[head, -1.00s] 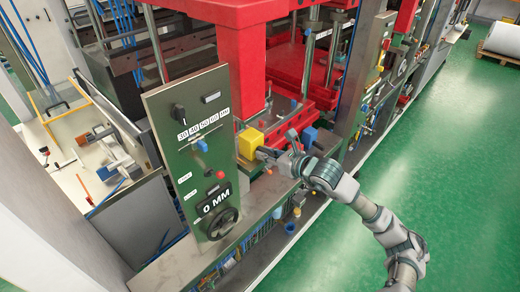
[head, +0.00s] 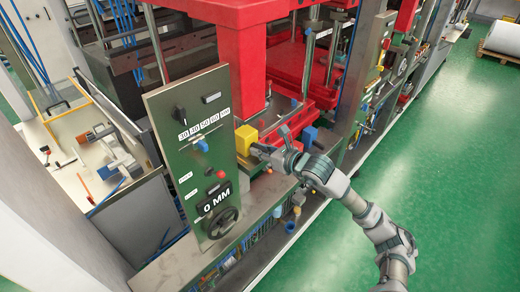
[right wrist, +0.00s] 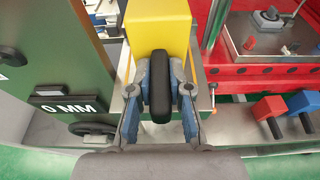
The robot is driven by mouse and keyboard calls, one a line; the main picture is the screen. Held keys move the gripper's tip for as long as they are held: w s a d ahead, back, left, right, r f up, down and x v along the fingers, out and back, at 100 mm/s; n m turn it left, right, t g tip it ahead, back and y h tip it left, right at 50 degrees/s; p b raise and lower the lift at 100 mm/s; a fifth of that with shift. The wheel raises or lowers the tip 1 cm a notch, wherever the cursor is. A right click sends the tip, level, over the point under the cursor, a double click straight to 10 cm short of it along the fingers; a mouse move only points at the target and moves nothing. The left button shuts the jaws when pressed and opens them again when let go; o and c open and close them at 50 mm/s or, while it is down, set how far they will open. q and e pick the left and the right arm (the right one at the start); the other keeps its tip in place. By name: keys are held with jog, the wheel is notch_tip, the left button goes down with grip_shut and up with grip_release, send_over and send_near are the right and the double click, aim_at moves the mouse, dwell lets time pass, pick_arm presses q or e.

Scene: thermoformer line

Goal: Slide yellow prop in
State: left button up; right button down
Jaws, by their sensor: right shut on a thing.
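The yellow prop (head: 246,138) is a blocky yellow piece beside the right edge of the green control panel, at the foot of the red press. It fills the top middle of the right wrist view (right wrist: 158,24), with a black handle (right wrist: 160,88) on its near side. My right gripper (head: 260,150) is shut on this handle, its fingers on either side of it in the right wrist view (right wrist: 160,95). The prop's far end is hidden. My left gripper is not in view.
The green panel (head: 190,150) with knobs and a "0 MM" readout stands close to the left of the prop. The green floor (head: 450,170) is open at right.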

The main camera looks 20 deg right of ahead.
jog(key=c, duration=1)
grip_release()
jog(key=shift+s+f, duration=0.1)
jog(key=v, duration=1.2)
